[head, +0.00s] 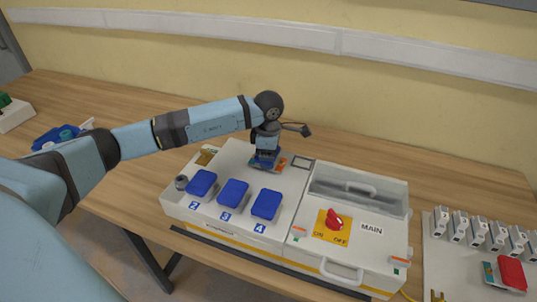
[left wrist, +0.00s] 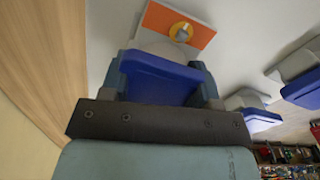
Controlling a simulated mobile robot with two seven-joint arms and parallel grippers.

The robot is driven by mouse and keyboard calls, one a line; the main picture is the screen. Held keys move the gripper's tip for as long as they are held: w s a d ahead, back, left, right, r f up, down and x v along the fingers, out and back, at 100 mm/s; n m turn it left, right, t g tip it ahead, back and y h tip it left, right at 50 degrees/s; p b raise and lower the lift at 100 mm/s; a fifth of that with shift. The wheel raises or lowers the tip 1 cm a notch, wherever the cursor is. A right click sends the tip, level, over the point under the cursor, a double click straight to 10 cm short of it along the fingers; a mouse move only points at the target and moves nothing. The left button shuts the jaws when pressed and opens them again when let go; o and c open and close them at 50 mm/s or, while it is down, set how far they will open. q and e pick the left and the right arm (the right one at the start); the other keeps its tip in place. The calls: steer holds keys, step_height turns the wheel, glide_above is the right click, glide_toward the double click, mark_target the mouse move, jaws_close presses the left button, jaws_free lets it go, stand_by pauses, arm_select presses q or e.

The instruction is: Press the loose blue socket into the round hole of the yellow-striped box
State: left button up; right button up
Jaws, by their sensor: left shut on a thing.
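The yellow-striped box (head: 232,228) is a pale box on the table with a yellow stripe low on its front. My left gripper (head: 266,160) is over its top, behind the fitted blue sockets, pointing down. It is shut on the loose blue socket (left wrist: 160,78), whose blue lid shows between the fingers in the left wrist view, with part of a grey body beyond. The gripper hides most of the socket in the head view. I cannot tell which opening is the round hole; a grey round fitting (head: 181,182) shows at the box's left end. My right gripper is not in view.
Blue-lidded sockets (head: 233,193) marked 2, 3 and 4 line the box front. An orange plate (left wrist: 205,38) lies close to the held socket. Right of it are a red switch (head: 333,220) and a clear cover (head: 358,190). Another panel (head: 460,270) stands far right.

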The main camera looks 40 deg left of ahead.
arm_select(q)
steer(key=o, duration=1)
steer(key=shift+f, duration=0.15)
step_height(320, 180, up, 21)
steer(key=p, duration=0.3)
